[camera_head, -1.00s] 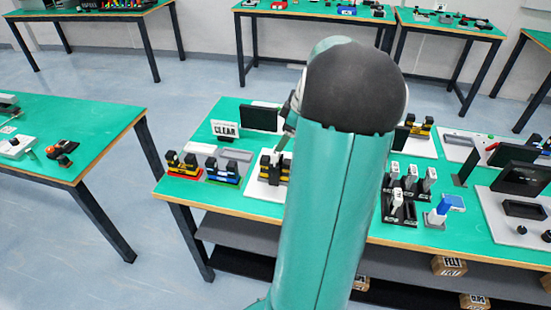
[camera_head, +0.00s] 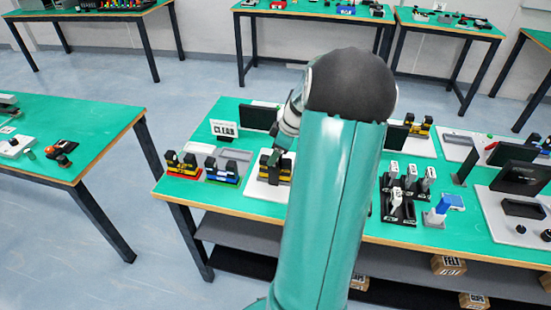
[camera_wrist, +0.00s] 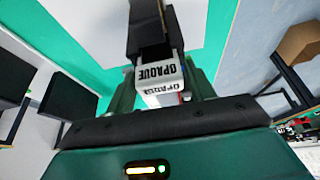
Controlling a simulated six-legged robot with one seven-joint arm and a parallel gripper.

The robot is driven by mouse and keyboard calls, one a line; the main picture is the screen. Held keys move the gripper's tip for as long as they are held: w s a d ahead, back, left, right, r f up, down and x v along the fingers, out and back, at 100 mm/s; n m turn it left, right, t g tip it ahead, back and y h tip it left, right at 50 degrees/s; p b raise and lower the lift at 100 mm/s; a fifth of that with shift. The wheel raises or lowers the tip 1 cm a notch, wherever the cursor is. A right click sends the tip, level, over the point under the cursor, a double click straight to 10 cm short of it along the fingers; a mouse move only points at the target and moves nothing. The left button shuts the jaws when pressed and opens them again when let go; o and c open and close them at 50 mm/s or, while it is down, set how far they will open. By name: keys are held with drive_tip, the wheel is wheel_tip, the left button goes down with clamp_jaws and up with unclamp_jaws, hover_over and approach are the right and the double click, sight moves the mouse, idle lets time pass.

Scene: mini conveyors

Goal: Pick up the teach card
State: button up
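In the wrist view a white card or block lettered OPAQUE (camera_wrist: 158,78) lies between the fingers of my gripper (camera_wrist: 160,82). It is probably the teach card, but the frames do not confirm this. The green fingers stand to either side of it with a visible gap, so the gripper looks open. A dark part (camera_wrist: 150,25) rises just beyond the card. In the head view my gripper (camera_head: 281,150) is above a black and yellow device (camera_head: 275,168) on a white plate. My arm hides part of the table there.
Black and coloured devices (camera_head: 182,165) stand left of the gripper, with a CLEAR sign (camera_head: 224,128) behind. A black rack (camera_head: 398,205) with white-topped pieces is right of my arm. Dark upright panels (camera_head: 260,118) stand at the back. The table's front edge is near.

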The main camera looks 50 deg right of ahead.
drive_tip(key=c, duration=0.7)
drive_tip(key=shift+o, duration=0.2)
drive_tip(key=shift+r, duration=0.1)
